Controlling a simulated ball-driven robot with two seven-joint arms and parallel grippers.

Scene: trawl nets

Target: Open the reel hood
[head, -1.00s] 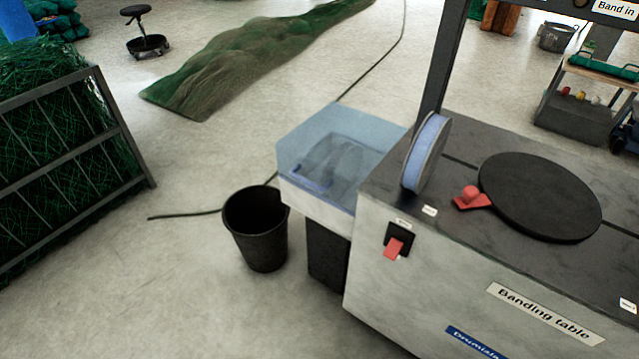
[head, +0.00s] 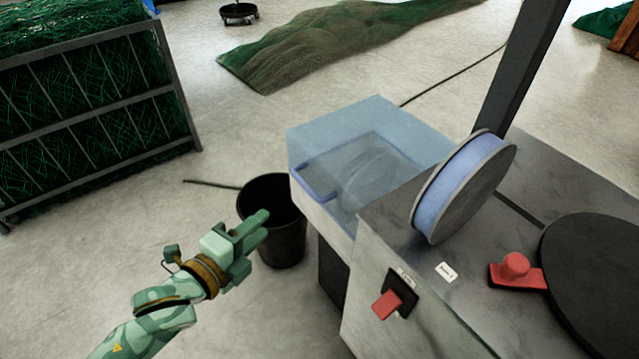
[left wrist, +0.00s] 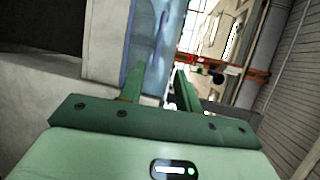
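The reel hood (head: 365,150) is a clear bluish box-shaped cover at the left end of the banding table (head: 450,310). It looks shut, with a dim round shape visible inside. A darker blue bar (head: 316,190), which looks like a handle, is at its left front side. My left gripper (head: 262,228) is in front and to the left of the hood, apart from it, over the black bin in the picture. In the left wrist view its two fingers (left wrist: 160,90) stand apart with nothing between them. Bluish clear material, likely the hood (left wrist: 155,40), shows beyond them. My right gripper is not in view.
A black bin (head: 285,240) stands on the floor beside the table. A blue spool (head: 455,190), a red knob (head: 515,268) and a black turntable (head: 600,280) are on the table top. A red switch (head: 388,303) is on its front. A netting cage (head: 90,110) stands at left.

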